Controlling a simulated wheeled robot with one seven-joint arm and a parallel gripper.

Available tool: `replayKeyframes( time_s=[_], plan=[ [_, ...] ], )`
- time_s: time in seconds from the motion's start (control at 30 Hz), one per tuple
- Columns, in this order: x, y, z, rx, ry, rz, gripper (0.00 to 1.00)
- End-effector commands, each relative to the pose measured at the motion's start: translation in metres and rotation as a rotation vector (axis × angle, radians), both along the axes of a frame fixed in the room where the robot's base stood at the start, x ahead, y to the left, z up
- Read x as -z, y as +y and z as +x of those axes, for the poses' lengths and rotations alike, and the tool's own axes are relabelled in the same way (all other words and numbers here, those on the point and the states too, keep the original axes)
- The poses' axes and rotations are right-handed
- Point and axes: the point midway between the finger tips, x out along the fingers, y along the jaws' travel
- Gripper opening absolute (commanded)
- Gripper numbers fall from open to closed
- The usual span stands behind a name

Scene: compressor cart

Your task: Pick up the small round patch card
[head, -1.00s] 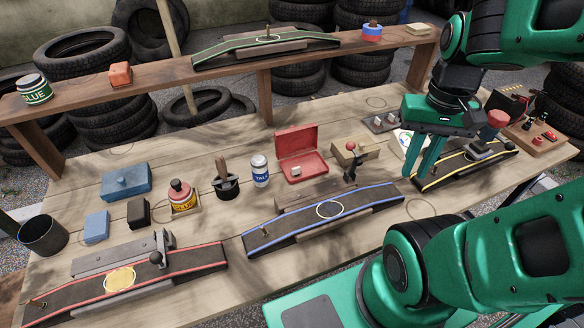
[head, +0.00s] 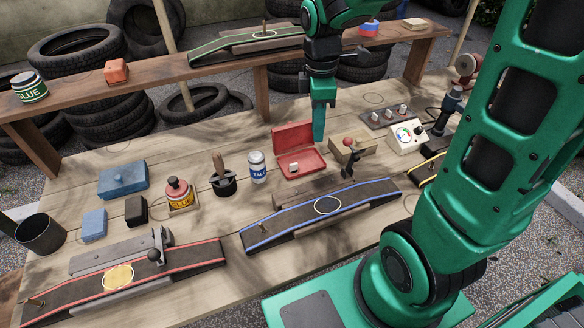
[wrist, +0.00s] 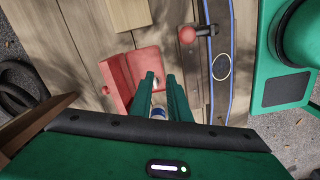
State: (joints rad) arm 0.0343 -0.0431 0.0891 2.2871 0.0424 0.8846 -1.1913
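My gripper (head: 319,138) points down above the open red box (head: 308,163) in the middle of the bench. In the wrist view its two fingers (wrist: 160,77) are parted with a gap between them, and nothing is held. A small pale piece (head: 294,167) lies inside the red box; it is too small to tell whether it is the round patch card. The red box also shows in the wrist view (wrist: 122,82), partly covered by the fingers. A yellow round patch (head: 118,277) lies on the red-edged strip (head: 190,262) at the front left.
A talc can (head: 257,167) stands left of the box. The blue-edged strip (head: 370,193) lies in front. A raised shelf (head: 170,77) runs behind. A white gauge box (head: 407,138) stands farther right.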

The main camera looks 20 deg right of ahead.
Motion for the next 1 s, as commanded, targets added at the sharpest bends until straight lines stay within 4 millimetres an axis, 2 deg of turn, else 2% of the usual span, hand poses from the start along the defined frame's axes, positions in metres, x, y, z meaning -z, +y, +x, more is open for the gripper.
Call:
replayKeyframes(
  time_s=[0.1,0.27,0.6,0.87,1.0],
  plan=[
    [0.011,0.028,0.018,-0.205,0.007,0.016,0.16],
    [0.019,0.046,0.029,-0.344,0.007,0.029,0.16],
    [0.064,0.047,0.029,-0.361,0.011,0.031,0.16],
    [0.081,0.047,0.029,-0.359,0.009,0.030,0.16],
    [0.101,0.049,0.026,-0.359,0.011,0.030,0.16]
  ],
)
